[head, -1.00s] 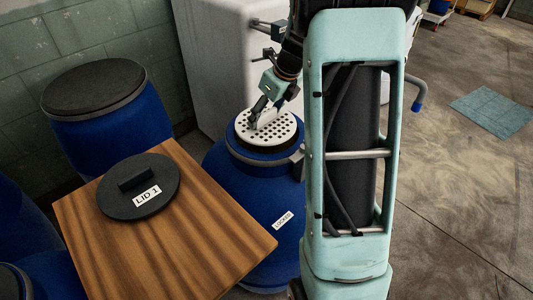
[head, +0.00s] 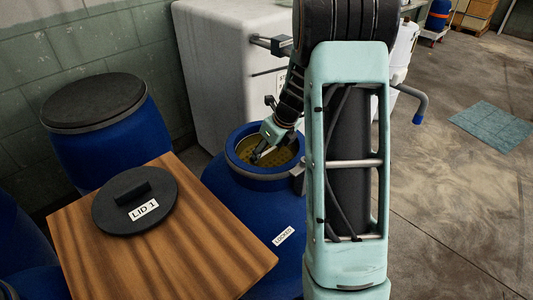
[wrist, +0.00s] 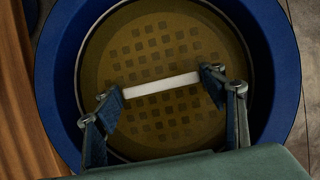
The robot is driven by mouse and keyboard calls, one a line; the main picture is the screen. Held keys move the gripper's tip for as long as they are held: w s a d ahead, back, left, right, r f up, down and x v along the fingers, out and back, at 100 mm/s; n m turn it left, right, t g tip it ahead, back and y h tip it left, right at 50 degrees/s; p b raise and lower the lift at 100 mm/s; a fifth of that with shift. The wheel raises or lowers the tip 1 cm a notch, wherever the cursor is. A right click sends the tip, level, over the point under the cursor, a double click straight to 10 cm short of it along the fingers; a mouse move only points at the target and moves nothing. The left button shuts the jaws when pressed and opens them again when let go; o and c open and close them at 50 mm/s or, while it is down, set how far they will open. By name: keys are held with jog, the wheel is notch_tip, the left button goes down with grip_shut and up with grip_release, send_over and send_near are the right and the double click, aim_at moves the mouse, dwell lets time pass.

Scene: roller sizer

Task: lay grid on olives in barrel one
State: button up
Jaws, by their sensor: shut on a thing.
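The blue barrel (head: 232,195) stands open beside the wooden table, with a small white label on its side. The round, perforated grid (wrist: 152,45) lies inside the barrel mouth and looks yellow-brown, as if under liquid. Its white handle bar (wrist: 160,85) spans between my fingertips. My gripper (wrist: 165,88) is shut on this handle, reaching down into the mouth; in the head view my gripper (head: 257,156) is at the barrel opening. Individual olives cannot be made out. The blue barrel rim (wrist: 285,60) surrounds the grid in the wrist view.
A black lid (head: 122,205) marked "LID 1" lies on the wooden table (head: 190,245), left of the barrel. Another blue barrel (head: 115,135) with a dark top stands behind the table. A white cabinet (head: 210,60) is behind the open barrel. The floor at right is mostly clear.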

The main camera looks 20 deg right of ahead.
jog(key=o, duration=1.4)
jog(key=shift+f, duration=0.1)
jog(key=shift+r, duration=0.3)
jog(key=p+v, duration=0.1)
jog(key=v, duration=1)
jog(key=shift+s+r+p, duration=0.2)
jog(key=shift+r+p, duration=0.15)
